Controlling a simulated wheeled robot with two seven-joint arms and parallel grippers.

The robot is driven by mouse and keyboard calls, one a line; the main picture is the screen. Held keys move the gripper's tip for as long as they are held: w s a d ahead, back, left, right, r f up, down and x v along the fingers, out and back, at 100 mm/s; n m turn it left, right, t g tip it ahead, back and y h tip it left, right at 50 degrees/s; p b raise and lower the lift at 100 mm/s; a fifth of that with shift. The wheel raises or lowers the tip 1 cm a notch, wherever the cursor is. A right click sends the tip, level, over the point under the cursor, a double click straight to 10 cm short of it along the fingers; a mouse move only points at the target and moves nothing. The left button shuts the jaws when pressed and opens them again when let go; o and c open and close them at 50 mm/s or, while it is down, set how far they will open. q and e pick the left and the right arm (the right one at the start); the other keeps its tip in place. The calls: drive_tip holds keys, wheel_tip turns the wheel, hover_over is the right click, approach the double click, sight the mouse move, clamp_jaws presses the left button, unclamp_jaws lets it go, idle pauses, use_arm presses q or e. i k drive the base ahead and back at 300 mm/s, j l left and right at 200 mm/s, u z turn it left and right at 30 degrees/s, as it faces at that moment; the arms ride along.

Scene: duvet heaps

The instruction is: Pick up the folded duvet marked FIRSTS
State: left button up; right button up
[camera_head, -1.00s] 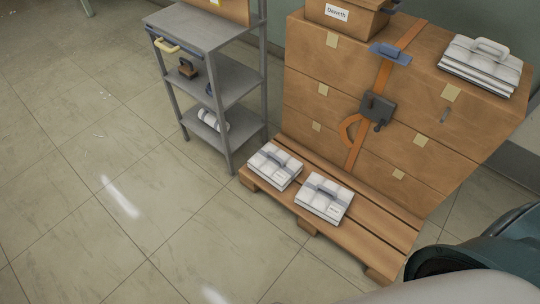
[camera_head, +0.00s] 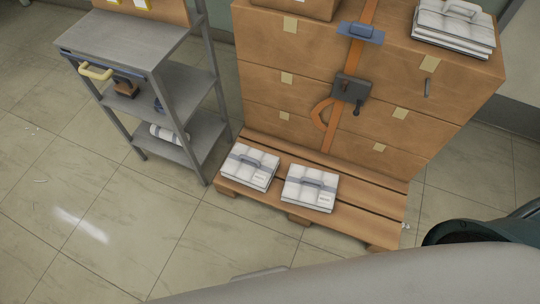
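Two folded white-and-grey duvets with grey carry handles lie side by side on the front of a wooden pallet (camera_head: 360,226): a left one (camera_head: 249,166) and a right one (camera_head: 310,188). Each has a small pale label, too small to read. A further folded white duvet or stack (camera_head: 455,27) with a handle lies on top of the large cardboard boxes at the upper right. I cannot tell which one is marked FIRSTS. Neither of my grippers is in view.
Strapped cardboard boxes (camera_head: 270,62) stand on the pallet behind the two duvets. A grey metal shelf unit (camera_head: 125,37) stands close to the left. A dark teal rounded object (camera_head: 470,228) is at the lower right. Tiled floor (camera_head: 90,185) is clear at the left.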

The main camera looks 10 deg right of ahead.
sight(255, 168)
drive_tip(key=i+j+z, duration=0.2)
drive_tip(key=z, duration=0.15)
drive_tip(key=i+j+z, duration=0.4)
drive_tip(key=j+z, duration=0.35)
drive_tip(key=i+l, duration=0.05)
drive_tip(key=l, duration=0.05)
